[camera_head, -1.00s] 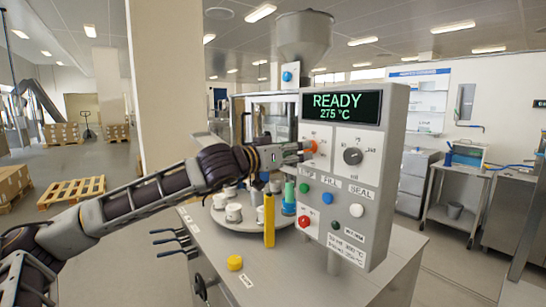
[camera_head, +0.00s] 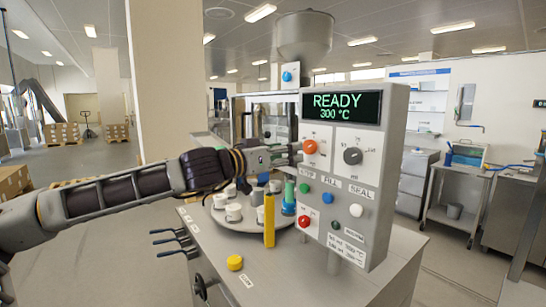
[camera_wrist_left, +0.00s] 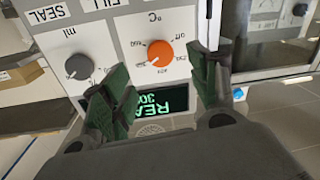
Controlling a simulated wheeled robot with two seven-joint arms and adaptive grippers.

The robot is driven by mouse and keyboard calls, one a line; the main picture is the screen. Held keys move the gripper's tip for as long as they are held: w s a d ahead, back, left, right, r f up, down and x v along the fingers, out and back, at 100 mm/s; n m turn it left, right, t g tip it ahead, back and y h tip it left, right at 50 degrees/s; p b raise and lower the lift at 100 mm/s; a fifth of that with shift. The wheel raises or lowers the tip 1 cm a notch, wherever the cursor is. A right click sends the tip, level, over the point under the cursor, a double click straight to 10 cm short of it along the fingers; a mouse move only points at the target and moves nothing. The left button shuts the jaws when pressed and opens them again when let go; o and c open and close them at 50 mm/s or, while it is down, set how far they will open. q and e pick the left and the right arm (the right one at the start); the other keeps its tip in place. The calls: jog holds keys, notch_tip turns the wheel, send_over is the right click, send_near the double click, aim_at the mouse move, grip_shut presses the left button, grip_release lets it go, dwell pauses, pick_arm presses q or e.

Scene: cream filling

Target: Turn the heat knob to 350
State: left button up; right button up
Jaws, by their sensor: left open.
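The orange heat knob (camera_head: 310,147) is on the front of the grey control panel (camera_head: 397,130). The display (camera_head: 341,107) above it reads READY and 300 °C. My left gripper (camera_head: 296,153) is just left of the knob in the head view. In the left wrist view the orange knob (camera_wrist_left: 160,53) shows between the two spread fingers of my left gripper (camera_wrist_left: 160,85), and the fingers are apart from it. My right gripper is not in view.
A grey ml knob (camera_head: 353,156) sits right of the heat knob, with several coloured buttons below. A round turntable (camera_head: 240,222) with white cups, a yellow post (camera_head: 269,220) and a yellow button (camera_head: 235,262) are on the machine's top, below my arm.

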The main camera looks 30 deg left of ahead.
pick_arm(q)
jog(key=shift+v, duration=1.9)
jog(key=shift+s+f, duration=0.1)
